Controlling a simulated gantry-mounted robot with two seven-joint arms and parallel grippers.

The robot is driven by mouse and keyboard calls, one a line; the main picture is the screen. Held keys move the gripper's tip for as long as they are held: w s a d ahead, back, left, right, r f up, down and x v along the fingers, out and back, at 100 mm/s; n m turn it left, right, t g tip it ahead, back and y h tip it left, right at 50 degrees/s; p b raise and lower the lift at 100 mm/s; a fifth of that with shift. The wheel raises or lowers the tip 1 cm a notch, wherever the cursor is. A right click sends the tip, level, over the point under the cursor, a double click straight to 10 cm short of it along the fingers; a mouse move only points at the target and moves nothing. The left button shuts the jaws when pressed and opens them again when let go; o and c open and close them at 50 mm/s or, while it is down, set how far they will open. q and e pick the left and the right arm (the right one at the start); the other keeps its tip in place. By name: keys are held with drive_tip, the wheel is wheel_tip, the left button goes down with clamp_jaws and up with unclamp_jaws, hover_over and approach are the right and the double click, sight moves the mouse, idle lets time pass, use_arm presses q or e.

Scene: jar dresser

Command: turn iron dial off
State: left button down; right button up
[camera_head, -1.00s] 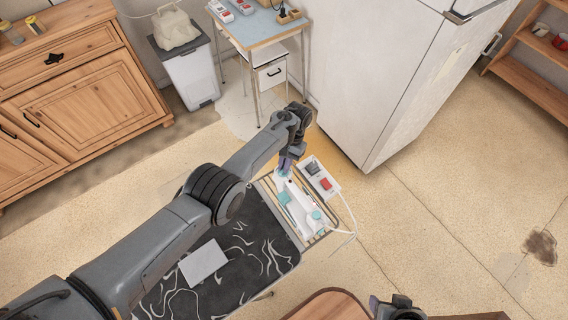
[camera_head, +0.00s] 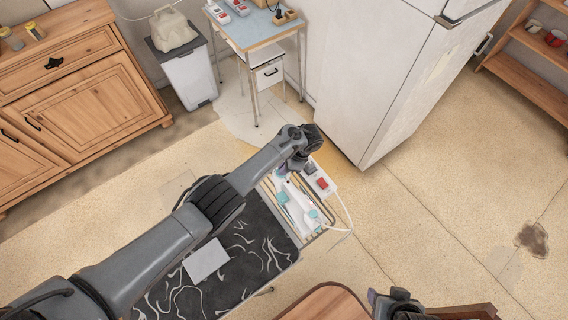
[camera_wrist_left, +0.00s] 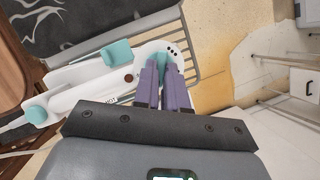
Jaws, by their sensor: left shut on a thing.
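The iron (camera_head: 303,206) is white with teal parts and lies on the slatted metal rest at the end of the ironing board (camera_head: 222,272). In the left wrist view the iron (camera_wrist_left: 92,80) stretches from the lower left to the fingers. My left gripper (camera_head: 283,172) is at the iron's far end. In the left wrist view its two purple fingers (camera_wrist_left: 163,72) are close together on a teal part, the dial (camera_wrist_left: 153,50), which they partly hide. My right gripper (camera_head: 385,303) shows only partly at the bottom edge; its jaws are unclear.
A white power strip (camera_head: 320,180) with a red switch is beside the iron, its cord trailing over the rest. A grey cloth (camera_head: 206,261) lies on the board. A white fridge (camera_head: 372,80), small table (camera_head: 262,30) and wooden dresser (camera_head: 75,85) stand behind. A wooden chair (camera_head: 325,305) is in front.

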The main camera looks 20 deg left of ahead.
use_arm(q)
drive_tip(key=m+p, duration=0.1)
drive_tip(key=m, duration=0.1)
drive_tip(key=m+t+p, duration=0.1)
drive_tip(key=shift+s+r+m, duration=0.2)
drive_tip(key=shift+m, duration=0.2)
drive_tip(key=m+t+p, duration=0.1)
drive_tip(key=m, duration=0.1)
drive_tip(key=shift+s+m+t+p, duration=0.1)
drive_tip(key=shift+m+t+p, duration=0.2)
drive_tip(key=shift+m+p, duration=0.1)
drive_tip(key=shift+s+f+m+t+p, duration=0.15)
drive_tip(key=shift+m+t+p, duration=0.3)
drive_tip(key=shift+m, duration=0.75)
drive_tip(key=shift+s+m+t, duration=0.1)
drive_tip(key=shift+m+t, duration=0.45)
drive_tip(key=shift+m, duration=0.95)
drive_tip(key=shift+h, duration=0.3)
drive_tip(key=c, duration=1.2)
unclamp_jaws()
drive_tip(key=shift+p, duration=0.3)
